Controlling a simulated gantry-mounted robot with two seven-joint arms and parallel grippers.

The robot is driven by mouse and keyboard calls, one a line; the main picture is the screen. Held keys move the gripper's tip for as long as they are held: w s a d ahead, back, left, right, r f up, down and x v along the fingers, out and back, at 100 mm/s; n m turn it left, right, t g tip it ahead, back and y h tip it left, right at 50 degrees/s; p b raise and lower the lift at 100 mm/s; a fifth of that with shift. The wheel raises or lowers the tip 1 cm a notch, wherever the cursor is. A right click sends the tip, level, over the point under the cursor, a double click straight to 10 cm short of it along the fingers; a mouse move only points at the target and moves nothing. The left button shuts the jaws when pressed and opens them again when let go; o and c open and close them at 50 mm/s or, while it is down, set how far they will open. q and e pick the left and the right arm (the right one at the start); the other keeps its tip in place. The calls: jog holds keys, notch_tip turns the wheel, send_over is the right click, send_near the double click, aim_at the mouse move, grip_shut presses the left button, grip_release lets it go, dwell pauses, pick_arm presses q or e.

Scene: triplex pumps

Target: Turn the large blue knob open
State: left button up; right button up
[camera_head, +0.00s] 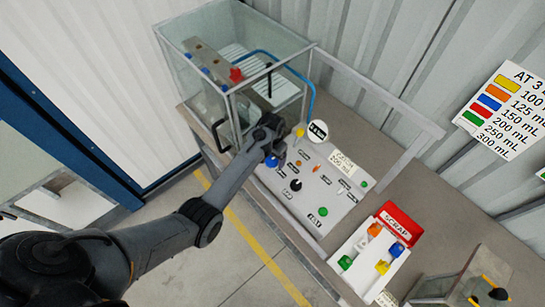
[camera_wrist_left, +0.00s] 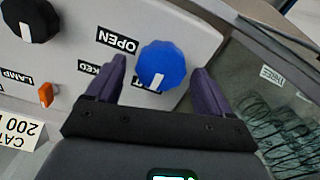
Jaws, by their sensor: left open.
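The large blue knob (camera_wrist_left: 161,64) is on the light grey control panel (camera_wrist_left: 75,50), with its white pointer mark towards the gripper side. An OPEN label (camera_wrist_left: 117,41) is beside it at upper left, and other labels are partly hidden by a finger. In the head view the knob (camera_head: 271,161) shows at the panel's left end, just below my left gripper (camera_head: 275,148). In the left wrist view my left gripper (camera_wrist_left: 158,84) is open, with its purple fingers on either side of the knob's near edge. I cannot tell whether they touch it. My right gripper is not in view.
A glass tank (camera_head: 225,85) with a black handle stands close behind the left gripper. A black knob (camera_head: 295,185) and an orange switch (camera_wrist_left: 46,94) are on the panel. A red SCRAP bin (camera_head: 400,222) and a tray of coloured pieces (camera_head: 352,250) are to the right.

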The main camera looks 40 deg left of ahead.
pick_arm(q)
jog(key=c, duration=1)
jog(key=shift+r+m+p, duration=0.1)
jog(key=shift+m+p, duration=0.5)
jog(key=shift+p, duration=0.1)
jog(key=shift+c, duration=0.2)
jog(key=shift+r+m+p, duration=0.1)
jog(key=shift+m+p, duration=0.9)
jog(key=shift+m, duration=0.1)
jog(key=m+p, duration=0.2)
jog(key=m, duration=0.1)
jog(key=shift+d+m, duration=0.1)
jog(key=shift+m, duration=0.3)
jog(key=m+p, duration=0.1)
jog(key=m, duration=0.1)
jog(key=shift+m, duration=0.3)
jog(key=m, duration=0.2)
jog(key=shift+s+f+m, duration=0.1)
jog(key=shift+f+m, duration=0.1)
jog(key=shift+m, duration=0.2)
jog(key=m, duration=0.3)
jog(key=shift+d, duration=0.1)
jog(key=shift+s+m, duration=0.1)
jog(key=shift+m, duration=1.1)
